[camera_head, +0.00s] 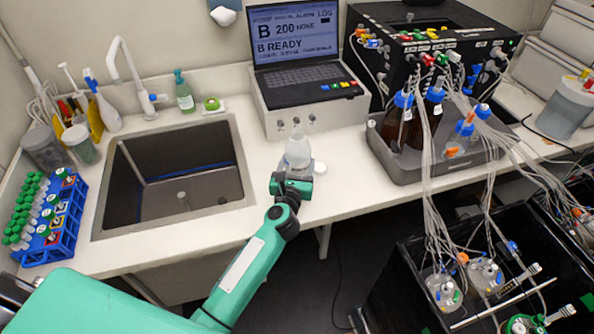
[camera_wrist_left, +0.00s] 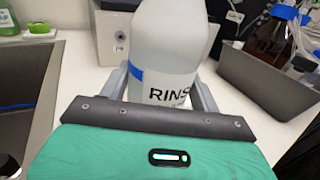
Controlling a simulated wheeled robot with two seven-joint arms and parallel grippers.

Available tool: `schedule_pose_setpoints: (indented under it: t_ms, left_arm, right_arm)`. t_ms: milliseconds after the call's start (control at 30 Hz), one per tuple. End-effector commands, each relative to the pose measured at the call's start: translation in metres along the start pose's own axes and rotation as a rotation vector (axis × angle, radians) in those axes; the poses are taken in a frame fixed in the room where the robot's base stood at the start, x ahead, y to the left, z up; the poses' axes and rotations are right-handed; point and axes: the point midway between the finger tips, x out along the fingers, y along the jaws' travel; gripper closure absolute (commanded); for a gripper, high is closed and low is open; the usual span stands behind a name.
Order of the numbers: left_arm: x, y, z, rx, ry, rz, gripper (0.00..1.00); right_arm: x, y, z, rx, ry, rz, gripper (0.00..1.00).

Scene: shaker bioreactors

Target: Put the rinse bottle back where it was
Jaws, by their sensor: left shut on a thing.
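The rinse bottle (camera_head: 298,150) is a translucent white bottle at the counter's front part, right of the sink. In the left wrist view the rinse bottle (camera_wrist_left: 165,50) shows a blue band and the printed letters "RINS". My left gripper (camera_head: 297,172) is shut on it, with one finger on each side of the bottle in the wrist view (camera_wrist_left: 163,88). The bottle looks upright. I cannot tell whether its base touches the counter. My right gripper is not in view.
The sink (camera_head: 175,175) lies to the left, with a green soap bottle (camera_head: 184,92) behind it. A laptop on a white box (camera_head: 315,108) stands behind the bottle. A grey tray (camera_head: 405,172) with brown bottles is to the right.

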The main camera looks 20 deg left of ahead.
Motion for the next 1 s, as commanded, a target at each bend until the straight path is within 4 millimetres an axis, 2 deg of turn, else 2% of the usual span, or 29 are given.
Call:
schedule_pose_setpoints:
  t_ms: [33, 100, 500, 533, 633, 1000]
  left_arm:
    - [0.0002, -0.0002, -0.0089, -0.001, -0.001, 0.000, 0.67]
    - [0.0002, -0.0005, -0.0136, -0.001, -0.001, -0.001, 0.67]
    - [0.0001, -0.0006, -0.0176, -0.001, -0.002, -0.001, 0.67]
    - [-0.0001, -0.0005, -0.0186, -0.001, 0.000, -0.001, 0.35]
    - [-0.0001, -0.0004, -0.0176, -0.001, 0.000, -0.001, 0.15]
    - [0.0000, -0.0002, -0.0131, 0.000, 0.000, -0.001, 0.15]
  right_arm:
    - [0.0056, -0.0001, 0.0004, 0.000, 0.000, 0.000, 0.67]
    - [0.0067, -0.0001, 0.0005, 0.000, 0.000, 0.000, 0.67]
    - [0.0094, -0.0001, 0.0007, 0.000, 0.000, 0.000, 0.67]
    - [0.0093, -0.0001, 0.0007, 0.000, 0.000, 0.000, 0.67]
    - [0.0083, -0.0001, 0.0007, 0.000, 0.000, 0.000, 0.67]
    - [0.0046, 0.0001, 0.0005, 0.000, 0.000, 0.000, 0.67]
